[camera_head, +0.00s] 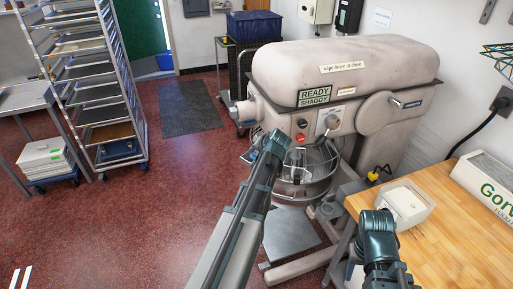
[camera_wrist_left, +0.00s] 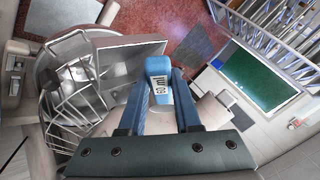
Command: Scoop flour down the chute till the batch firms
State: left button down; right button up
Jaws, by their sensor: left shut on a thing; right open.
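My left gripper (camera_head: 272,142) is in front of the mixer, beside its wire bowl guard (camera_head: 318,160). It is shut on a blue scoop handle (camera_wrist_left: 158,68) marked 60 ml, shown in the left wrist view. The scoop's cup is hard to make out, so I cannot tell whether it holds flour. A grey metal chute (camera_wrist_left: 122,62) lies just left of the handle, beside the bowl (camera_wrist_left: 55,75). The beige mixer (camera_head: 340,62) carries a panel (camera_head: 315,95) reading READY SHAGGY. My right gripper (camera_head: 378,218) is open, beside a white box (camera_head: 408,203); the batch is not clearly visible.
A wooden table (camera_head: 450,230) holds the white box and a Gorv-lettered box (camera_head: 486,188) at right. A yellow-topped item (camera_head: 373,176) is near its back left edge. A tray rack (camera_head: 100,90) stands at left. Red floor (camera_head: 150,220) is open at left.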

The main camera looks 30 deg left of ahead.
pick_arm(q)
jog(key=shift+r+h+p, duration=0.5)
jog(key=shift+h+p, duration=0.1)
jog(key=shift+f+n, duration=0.1)
jog(key=shift+n, duration=0.2)
pick_arm(e)
notch_tip(320, 180, up, 2)
jog(key=shift+r, duration=0.15)
pick_arm(q)
jog(key=shift+a+r+n+t+h+p, duration=0.15)
jog(key=shift+r+n+t+h+p, duration=0.2)
jog(key=shift+r+h+p, duration=0.55)
jog(key=shift+t+h+p, duration=0.25)
jog(key=shift+h+p, duration=0.55)
jog(key=shift+h, duration=0.1)
jog(key=shift+r+n+h, duration=0.1)
jog(key=shift+n+h, duration=0.15)
jog(key=shift+h, duration=0.15)
pick_arm(e)
notch_tip(320, 180, up, 3)
jog(key=shift+r, duration=0.2)
